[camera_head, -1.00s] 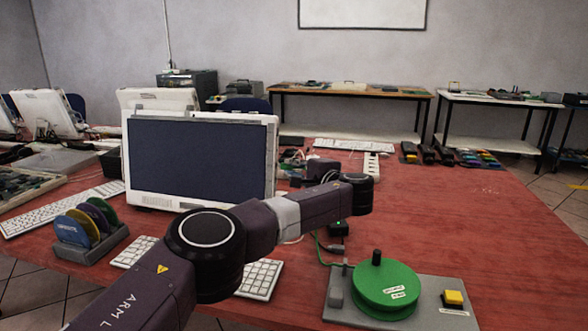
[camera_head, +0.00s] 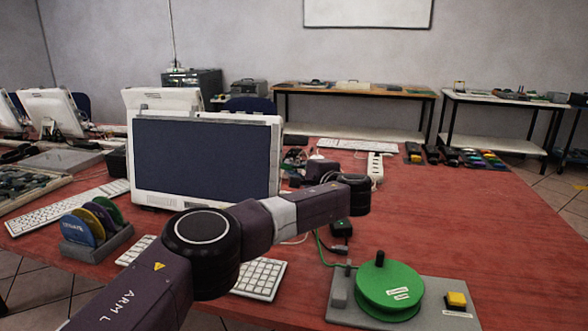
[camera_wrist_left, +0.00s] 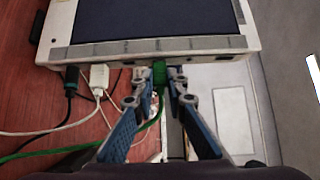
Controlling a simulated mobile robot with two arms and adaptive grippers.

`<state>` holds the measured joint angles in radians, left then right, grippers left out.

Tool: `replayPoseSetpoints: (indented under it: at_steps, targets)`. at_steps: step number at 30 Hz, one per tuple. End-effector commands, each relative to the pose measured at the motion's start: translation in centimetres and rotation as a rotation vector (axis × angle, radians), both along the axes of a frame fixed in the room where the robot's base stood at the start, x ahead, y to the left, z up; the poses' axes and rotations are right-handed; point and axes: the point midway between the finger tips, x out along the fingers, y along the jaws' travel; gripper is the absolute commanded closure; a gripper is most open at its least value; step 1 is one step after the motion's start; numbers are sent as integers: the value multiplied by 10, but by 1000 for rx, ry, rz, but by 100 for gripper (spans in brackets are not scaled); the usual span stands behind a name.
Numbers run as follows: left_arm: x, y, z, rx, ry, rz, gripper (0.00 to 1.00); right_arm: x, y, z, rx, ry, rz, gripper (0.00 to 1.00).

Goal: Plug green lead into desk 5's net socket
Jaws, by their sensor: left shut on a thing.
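My left gripper (camera_wrist_left: 160,84) is shut on the green lead's plug (camera_wrist_left: 160,73). In the left wrist view the plug is at the edge of a monitor with a row of sockets (camera_wrist_left: 225,58). I cannot tell whether it is seated in a socket. The green lead (camera_wrist_left: 40,152) runs back from the plug to the lower left. In the head view the lead (camera_head: 322,244) leaves a green reel (camera_head: 388,291) on a grey base. The monitor (camera_head: 205,160) stands left of the gripper; my arm hides part of this area. My right gripper is not in view.
A black plug (camera_wrist_left: 70,76) and a white plug (camera_wrist_left: 99,76) sit left of the green one at the same edge. A dark box (camera_head: 341,228) lies beside the lead. A disc rack (camera_head: 95,243) and keyboard (camera_head: 258,279) stand in front.

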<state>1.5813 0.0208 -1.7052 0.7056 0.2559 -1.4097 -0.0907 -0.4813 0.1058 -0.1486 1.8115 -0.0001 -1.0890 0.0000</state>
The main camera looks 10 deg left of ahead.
Motion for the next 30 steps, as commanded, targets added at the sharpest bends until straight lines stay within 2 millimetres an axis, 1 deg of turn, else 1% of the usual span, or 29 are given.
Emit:
replayPoseSetpoints:
  at_steps: [1, 9, 10, 15, 21, 25, 30]
  targets:
    - [0, 3, 0, 0, 1, 5, 100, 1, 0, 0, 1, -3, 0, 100]
    - [0, 7, 0, 0, 0, 7, 100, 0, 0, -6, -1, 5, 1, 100]
    - [0, 7, 0, 0, 0, 8, 86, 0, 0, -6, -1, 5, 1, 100]
    - [0, 6, 0, 1, 1, 7, 68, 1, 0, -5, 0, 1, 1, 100]
    - [0, 5, 0, 0, 1, 4, 67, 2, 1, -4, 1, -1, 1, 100]
    - [-1, 4, 0, 0, 1, 3, 67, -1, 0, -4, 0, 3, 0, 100]
    - [-9, -5, 1, 0, 2, 1, 67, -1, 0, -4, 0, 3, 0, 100]
